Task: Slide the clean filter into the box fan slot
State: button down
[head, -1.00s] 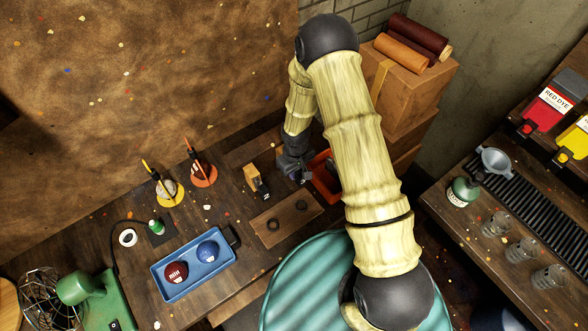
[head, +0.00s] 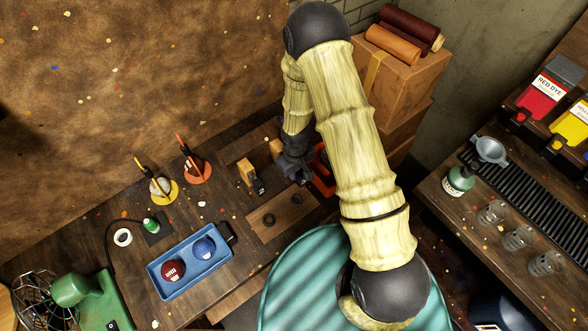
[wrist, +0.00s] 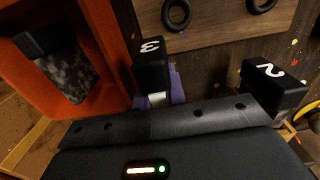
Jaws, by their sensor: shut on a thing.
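My gripper (head: 299,177) is low over the dark table, just left of an orange bin (head: 323,181). A black-ended piece marked 3 (wrist: 151,66), with a silver stem and a purple part below, lies at the middle of my gripper in the wrist view. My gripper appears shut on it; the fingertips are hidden. A black-ended piece marked 2 (wrist: 274,88) stands apart to the right there; in the head view its tan block (head: 246,171) shows. A grey mottled block (wrist: 70,76) with a black end lies in the orange bin. I cannot identify a filter or fan slot.
A wooden board (head: 266,222) with two dark rings lies in front of my gripper. A blue tray (head: 164,285) holds a red and a blue ball. Yellow (head: 165,190) and orange (head: 197,170) tool holders stand left. Stacked boxes (head: 400,85) rise behind right.

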jog(key=shift+s+d, duration=0.4)
jog(key=shift+s, duration=0.2)
jog(key=shift+s+d+b, duration=0.3)
jog(key=shift+s+b, duration=0.15)
jog(key=shift+s, duration=0.05)
dwell(0.5)
